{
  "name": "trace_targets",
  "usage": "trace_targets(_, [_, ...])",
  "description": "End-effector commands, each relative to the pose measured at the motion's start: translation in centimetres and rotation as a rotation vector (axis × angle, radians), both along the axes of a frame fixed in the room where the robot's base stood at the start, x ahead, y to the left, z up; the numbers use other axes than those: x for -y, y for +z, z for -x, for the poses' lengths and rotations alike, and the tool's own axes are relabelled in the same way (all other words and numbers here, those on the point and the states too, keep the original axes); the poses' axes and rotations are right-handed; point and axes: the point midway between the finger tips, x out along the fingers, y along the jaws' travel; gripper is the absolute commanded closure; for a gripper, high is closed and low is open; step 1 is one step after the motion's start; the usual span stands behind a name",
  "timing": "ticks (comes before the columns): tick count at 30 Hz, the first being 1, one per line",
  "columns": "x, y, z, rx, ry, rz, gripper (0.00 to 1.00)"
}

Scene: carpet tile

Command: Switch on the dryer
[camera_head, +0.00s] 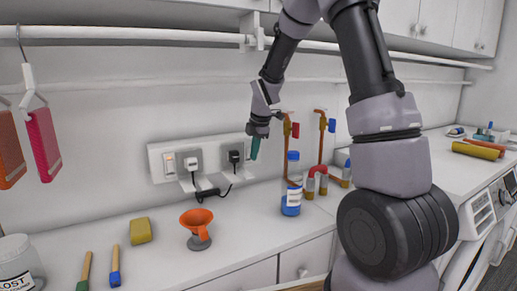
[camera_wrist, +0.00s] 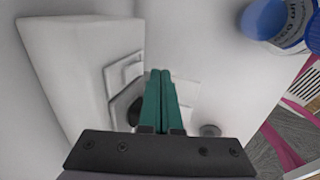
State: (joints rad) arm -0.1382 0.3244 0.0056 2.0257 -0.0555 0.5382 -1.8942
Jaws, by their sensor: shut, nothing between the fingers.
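A white wall socket panel (camera_head: 160,172) sits above the counter on the back wall. Two plugs are in it, a left plug (camera_head: 191,163) and a right plug (camera_head: 234,156). A small orange-tinted switch shows at its left end. My gripper (camera_head: 255,149) is shut and empty at the right end of the panel, its green fingers pointing down. In the wrist view, the closed fingertips (camera_wrist: 160,72) are in front of a white switch or plate; contact cannot be told. White machines with control panels (camera_head: 481,216) stand at the right; which is the dryer cannot be told.
A blue-capped bottle (camera_head: 291,200) and copper pipes (camera_head: 322,150) stand right of my gripper. A black cable hangs from the plugs. A rail (camera_head: 130,34) runs above.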

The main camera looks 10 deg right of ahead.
Motion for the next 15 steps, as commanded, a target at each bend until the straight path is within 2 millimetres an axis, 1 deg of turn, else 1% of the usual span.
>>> trace_targets(1, [-0.18,-0.05,-0.54,0.0,0.0,0.0,1.0])
trace_targets(6, [-0.34,-0.12,-1.32,0.0,-0.001,0.0,1.0])
trace_targets(15, [-0.35,-0.11,-1.37,0.0,-0.001,0.0,1.0])
